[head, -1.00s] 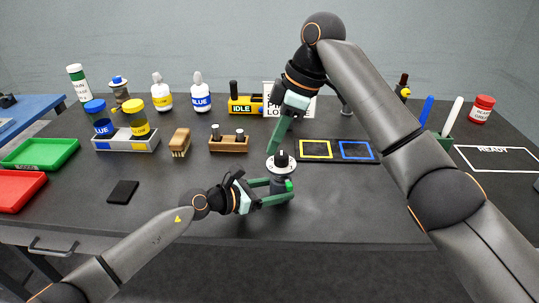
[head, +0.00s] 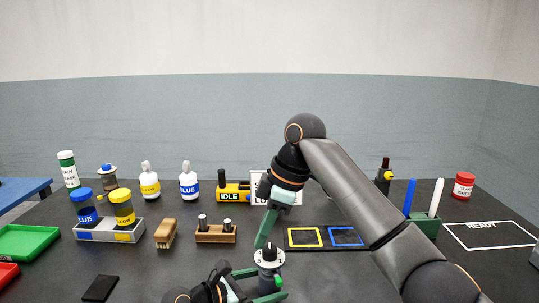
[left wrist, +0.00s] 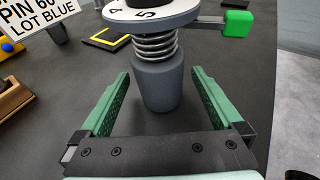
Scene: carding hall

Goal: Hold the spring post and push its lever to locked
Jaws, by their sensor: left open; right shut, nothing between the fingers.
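The spring post (head: 269,257) stands on the dark table, with a pale numbered disc on top, a dark knob above it and a coil spring below. The left wrist view shows its grey body (left wrist: 160,84) upright between the fingers of my open left gripper (left wrist: 160,100), with gaps on both sides. The lever's green end (left wrist: 237,23) sticks out to the right of the post there; it also shows in the head view (head: 278,281). My left gripper is at the bottom of the head view, partly cut off. My right gripper (head: 261,243) is shut and empty, its tips pointing down beside the post's top.
Behind the post are a yellow IDLE device (head: 233,192), a partly hidden sign (left wrist: 38,20), and a dark board (head: 290,244) with yellow and blue outlined squares. A wooden pin block (head: 215,236) and a brush (head: 166,233) stand left. A black pad (head: 100,289) lies front left.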

